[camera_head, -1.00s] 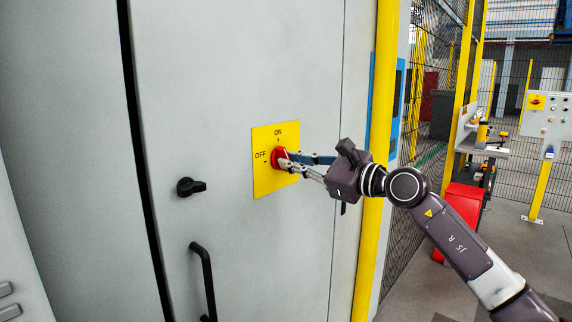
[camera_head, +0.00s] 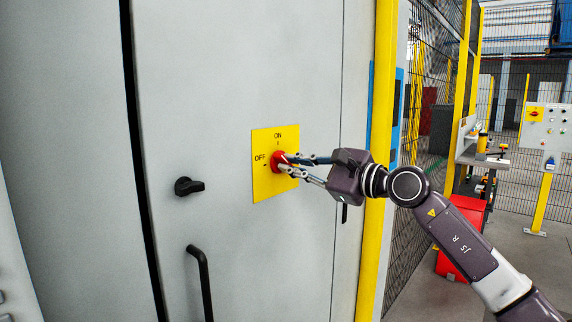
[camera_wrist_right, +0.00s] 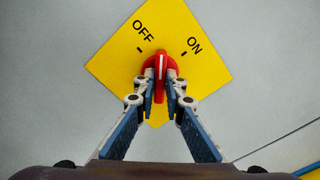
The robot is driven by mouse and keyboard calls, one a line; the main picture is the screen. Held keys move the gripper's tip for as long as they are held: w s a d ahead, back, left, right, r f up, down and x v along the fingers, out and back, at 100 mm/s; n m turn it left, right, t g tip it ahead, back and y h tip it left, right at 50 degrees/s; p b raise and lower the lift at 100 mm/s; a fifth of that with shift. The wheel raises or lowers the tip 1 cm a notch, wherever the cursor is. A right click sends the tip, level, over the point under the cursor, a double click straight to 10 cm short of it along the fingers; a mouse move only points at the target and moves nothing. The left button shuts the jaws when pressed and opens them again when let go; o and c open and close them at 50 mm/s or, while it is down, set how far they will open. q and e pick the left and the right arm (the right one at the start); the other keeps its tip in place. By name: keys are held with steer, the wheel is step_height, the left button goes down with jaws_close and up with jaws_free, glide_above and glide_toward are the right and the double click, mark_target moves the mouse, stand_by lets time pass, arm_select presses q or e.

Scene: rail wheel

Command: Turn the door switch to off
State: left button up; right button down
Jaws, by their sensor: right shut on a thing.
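The red door switch (camera_head: 277,160) sits on a yellow plate (camera_head: 263,184) marked ON at the top and OFF at the left, on a grey cabinet door. My right gripper (camera_head: 290,164) reaches in from the right and is shut on the red switch knob. In the right wrist view, the fingertips (camera_wrist_right: 161,88) pinch the knob's grip from both sides. The knob (camera_wrist_right: 161,64) has a white line that points between the OFF and ON marks, roughly midway. The yellow plate (camera_wrist_right: 205,75) looks tilted in that view. My left gripper is not in view.
A black latch knob (camera_head: 188,187) and a black door handle (camera_head: 201,280) are on the door left of and below the plate. A yellow post (camera_head: 376,215) and mesh fence stand to the right. A control panel (camera_head: 545,128) and a red bin (camera_head: 462,225) stand farther back.

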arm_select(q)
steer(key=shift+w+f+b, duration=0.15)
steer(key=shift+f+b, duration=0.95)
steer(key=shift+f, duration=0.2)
arm_select(e)
steer(key=shift+n, duration=2.2)
steer(key=n+b, duration=0.1)
steer(key=n, duration=0.2)
steer(key=shift+n, duration=0.4)
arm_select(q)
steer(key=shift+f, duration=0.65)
arm_select(e)
steer(key=c, duration=1.9)
jaws_free()
